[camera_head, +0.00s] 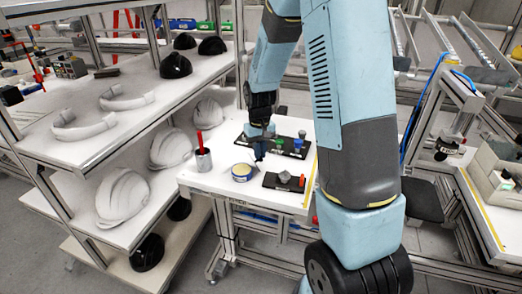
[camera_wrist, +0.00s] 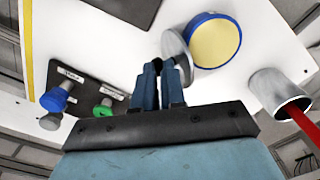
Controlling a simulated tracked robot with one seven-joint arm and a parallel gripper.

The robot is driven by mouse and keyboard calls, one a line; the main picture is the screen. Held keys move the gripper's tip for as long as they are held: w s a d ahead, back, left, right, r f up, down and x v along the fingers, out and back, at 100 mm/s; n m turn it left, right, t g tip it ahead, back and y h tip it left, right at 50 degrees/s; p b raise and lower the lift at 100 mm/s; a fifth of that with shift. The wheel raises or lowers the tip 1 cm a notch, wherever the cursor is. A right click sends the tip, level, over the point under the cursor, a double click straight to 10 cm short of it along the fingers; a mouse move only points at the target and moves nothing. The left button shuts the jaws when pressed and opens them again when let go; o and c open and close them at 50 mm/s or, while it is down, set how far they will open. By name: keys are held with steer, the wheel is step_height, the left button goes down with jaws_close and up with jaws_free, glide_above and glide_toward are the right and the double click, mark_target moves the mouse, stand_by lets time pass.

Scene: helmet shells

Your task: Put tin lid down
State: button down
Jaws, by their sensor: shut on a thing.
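My gripper (camera_wrist: 166,70) is shut on the tin lid (camera_wrist: 175,45), a thin grey metal disc seen partly edge-on in the wrist view. The round tin (camera_wrist: 216,42), with a blue rim and pale yellow inside, is right beside the lid. I cannot tell whether lid and tin touch. In the head view my gripper (camera_head: 258,156) is over the white table, just right of the tin (camera_head: 242,172). The lid is not clear there.
The white table (camera_head: 215,182) also holds a grey cup (camera_head: 204,161) with a red stick in it, and black trays with coloured knobs (camera_head: 283,181). Shelves with helmet shells (camera_head: 122,196) stand at left. Bare tabletop lies around the tin.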

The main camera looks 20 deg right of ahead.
steer(key=c, duration=1.2)
jaws_free()
steer(key=shift+o, duration=0.2)
step_height(320, 180, up, 11)
steer(key=s+r+t, duration=0.3)
steer(key=s+r, duration=0.8)
steer(key=r, duration=0.1)
steer(key=s+d+r+m+t, duration=0.1)
steer(key=s+r+t, duration=0.1)
steer(key=s, duration=1.3)
steer(key=shift+r+t, duration=0.3)
steer(key=shift+r, duration=0.45)
steer(key=shift+d, duration=0.1)
